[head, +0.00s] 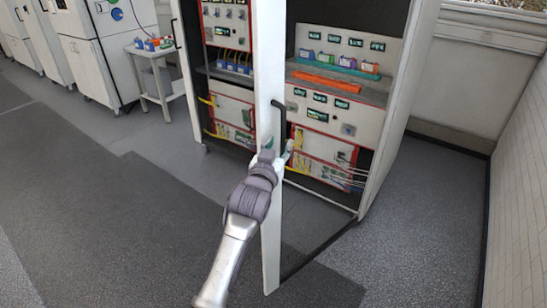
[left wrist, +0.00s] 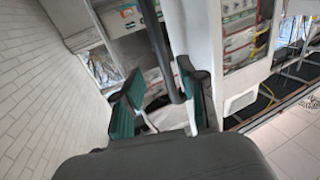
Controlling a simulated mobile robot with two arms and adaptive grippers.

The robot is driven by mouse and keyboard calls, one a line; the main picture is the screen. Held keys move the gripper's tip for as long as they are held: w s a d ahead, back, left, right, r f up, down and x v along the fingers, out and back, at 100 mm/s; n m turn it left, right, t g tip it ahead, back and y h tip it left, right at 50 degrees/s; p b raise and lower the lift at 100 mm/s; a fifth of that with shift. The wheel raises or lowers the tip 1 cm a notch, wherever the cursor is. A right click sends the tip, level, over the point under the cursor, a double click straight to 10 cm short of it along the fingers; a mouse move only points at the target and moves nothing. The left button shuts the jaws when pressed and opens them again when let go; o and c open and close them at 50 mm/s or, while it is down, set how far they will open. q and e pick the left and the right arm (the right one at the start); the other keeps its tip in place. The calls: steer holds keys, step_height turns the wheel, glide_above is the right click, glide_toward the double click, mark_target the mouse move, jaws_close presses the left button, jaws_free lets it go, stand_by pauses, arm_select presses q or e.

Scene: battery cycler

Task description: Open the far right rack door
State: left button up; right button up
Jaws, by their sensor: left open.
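The far right rack door (head: 271,230) is seen nearly edge-on in the head view as a tall white panel. It stands swung out from the rack (head: 402,90), whose inside is exposed. Its black bar handle (head: 278,112) is on the door's right-hand face. My left gripper (head: 283,157) is at the handle's lower end, partly hidden by the door edge and my wrist. In the left wrist view my left gripper (left wrist: 163,100) is open, with green-padded fingers apart. The handle (left wrist: 160,45) reaches down between them without visible clamping. My right gripper is not in view.
Shelves inside the rack hold colored battery units (head: 347,62) and panels. A small white table (head: 153,72) and white cabinets (head: 88,55) stand at the left. A white brick wall (head: 521,170) bounds the right. The grey floor (head: 130,220) in front is clear.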

arm_select(q)
steer(key=v, duration=0.6)
